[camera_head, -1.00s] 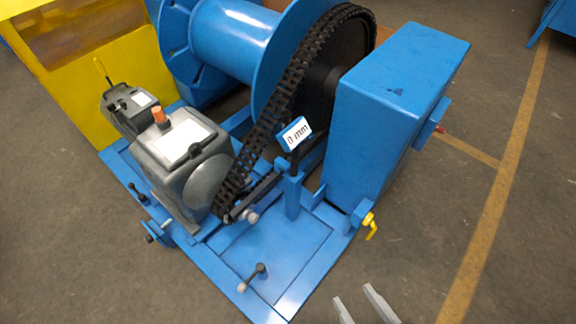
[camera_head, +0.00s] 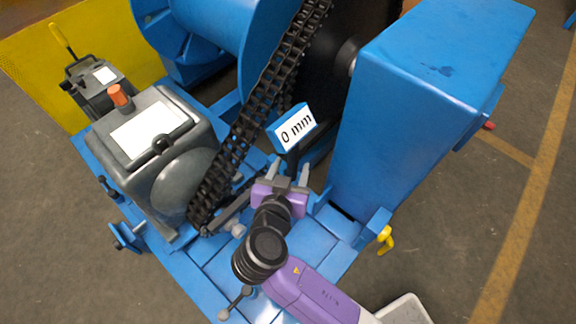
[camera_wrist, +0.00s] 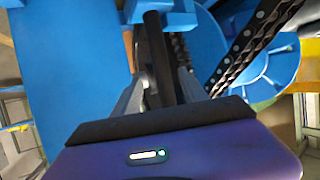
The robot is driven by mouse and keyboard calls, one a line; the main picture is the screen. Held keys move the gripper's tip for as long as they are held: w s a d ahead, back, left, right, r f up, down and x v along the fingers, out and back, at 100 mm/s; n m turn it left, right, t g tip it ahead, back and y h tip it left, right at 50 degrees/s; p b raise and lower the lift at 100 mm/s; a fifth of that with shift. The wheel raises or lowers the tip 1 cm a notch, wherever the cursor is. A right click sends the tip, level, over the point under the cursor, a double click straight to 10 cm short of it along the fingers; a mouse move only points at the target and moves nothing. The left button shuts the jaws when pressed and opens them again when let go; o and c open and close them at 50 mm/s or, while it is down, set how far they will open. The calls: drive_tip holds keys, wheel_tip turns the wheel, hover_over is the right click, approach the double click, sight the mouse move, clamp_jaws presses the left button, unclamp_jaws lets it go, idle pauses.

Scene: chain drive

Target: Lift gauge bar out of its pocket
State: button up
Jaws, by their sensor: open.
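The gauge bar (camera_head: 292,160) is a dark upright bar below a blue block with a white "0 mm" label (camera_head: 297,132), beside the chain (camera_head: 245,125). My purple gripper (camera_head: 291,172) is at the bar, with its two grey fingers open. In the wrist view the dark bar (camera_wrist: 157,55) runs between the fingers of my gripper (camera_wrist: 163,80), and the fingers do not appear closed on it. The blue post with the pocket is mostly hidden behind my gripper in the head view.
A large blue housing (camera_head: 425,90) stands close on the right. A grey motor (camera_head: 155,145) stands left of the chain, with a blue drum (camera_head: 210,30) behind. A yellow-handled valve (camera_head: 385,238) is at the frame's right edge. Floor (camera_head: 490,190) is open to the right.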

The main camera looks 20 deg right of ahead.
drive_tip(key=shift+w+d+r, duration=0.1)
drive_tip(key=shift+w, duration=0.25)
drive_tip(key=shift+x, duration=0.8)
drive_tip(key=b+x, duration=0.1)
drive_tip(key=x, duration=0.1)
drive_tip(key=f+b+x, duration=0.1)
drive_tip(key=x, duration=0.2)
drive_tip(key=shift+w+d+f, duration=0.15)
drive_tip(key=shift+w, duration=0.2)
clamp_jaws()
drive_tip(key=shift+s, duration=0.1)
idle(0.3)
